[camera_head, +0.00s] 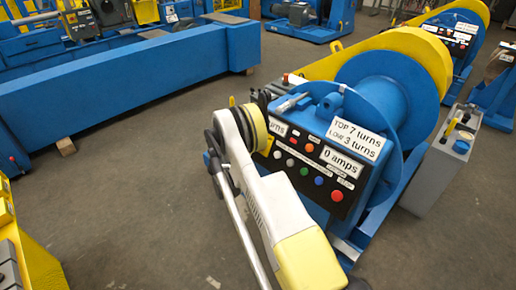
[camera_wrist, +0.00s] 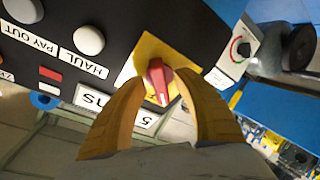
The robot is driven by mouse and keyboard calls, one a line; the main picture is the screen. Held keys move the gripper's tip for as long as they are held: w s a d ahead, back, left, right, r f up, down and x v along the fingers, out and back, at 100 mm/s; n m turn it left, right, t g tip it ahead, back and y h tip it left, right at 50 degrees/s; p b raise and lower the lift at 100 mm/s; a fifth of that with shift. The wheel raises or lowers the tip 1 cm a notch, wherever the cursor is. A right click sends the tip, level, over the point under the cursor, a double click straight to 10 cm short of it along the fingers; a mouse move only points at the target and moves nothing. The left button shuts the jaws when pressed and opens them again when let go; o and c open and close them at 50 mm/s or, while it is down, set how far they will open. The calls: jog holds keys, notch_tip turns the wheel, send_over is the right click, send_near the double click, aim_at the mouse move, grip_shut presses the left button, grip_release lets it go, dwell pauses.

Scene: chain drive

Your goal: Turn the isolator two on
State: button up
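A red rotary knob (camera_wrist: 156,76) on a yellow square plate (camera_wrist: 150,50) sits at the edge of the black control panel (camera_wrist: 110,18) in the wrist view. It looks like an isolator switch; I see no number on it. My gripper (camera_wrist: 160,84) has its two yellow fingers spread, one on each side of the knob. I cannot tell whether they touch it. In the head view my arm reaches to the left end of the winch's black panel (camera_head: 312,168) and hides that corner, the fingertips and the knob.
The wrist view shows white buttons (camera_wrist: 89,40) labelled HAUL and PAY OUT near the knob, and a white dial label (camera_wrist: 240,48) to the right. In the head view a blue drum (camera_head: 378,85) rises behind the panel, and a grey box (camera_head: 440,165) stands right.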

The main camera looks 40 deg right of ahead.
jog(key=shift+w+d+f, duration=0.1)
jog(key=shift+d, duration=0.2)
grip_shut()
